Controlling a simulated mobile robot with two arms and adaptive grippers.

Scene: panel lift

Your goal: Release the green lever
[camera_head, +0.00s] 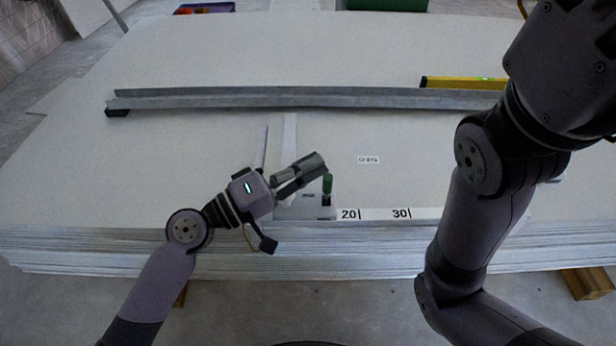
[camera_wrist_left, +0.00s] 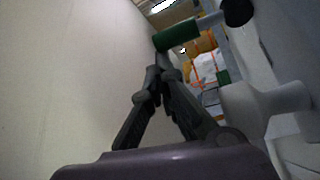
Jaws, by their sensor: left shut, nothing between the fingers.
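The green lever (camera_head: 327,184) stands upright on a grey metal fixture (camera_head: 303,207) at the front edge of the stacked panels (camera_head: 200,180). My left gripper (camera_head: 322,163) is shut and empty, its fingertips just above and left of the lever's green top in the head view. In the left wrist view a green grip (camera_wrist_left: 178,36) on a pale rod lies just beyond the closed fingertips (camera_wrist_left: 158,68). I cannot tell whether they touch it. My right arm shows at the right, but its gripper is out of view.
A white ruler strip marked 20 and 30 (camera_head: 387,214) runs along the front edge. A long metal rail (camera_head: 300,98) and a yellow level (camera_head: 460,83) lie farther back. A wooden block (camera_head: 588,284) is at lower right. The panel top between rail and lever is mostly clear.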

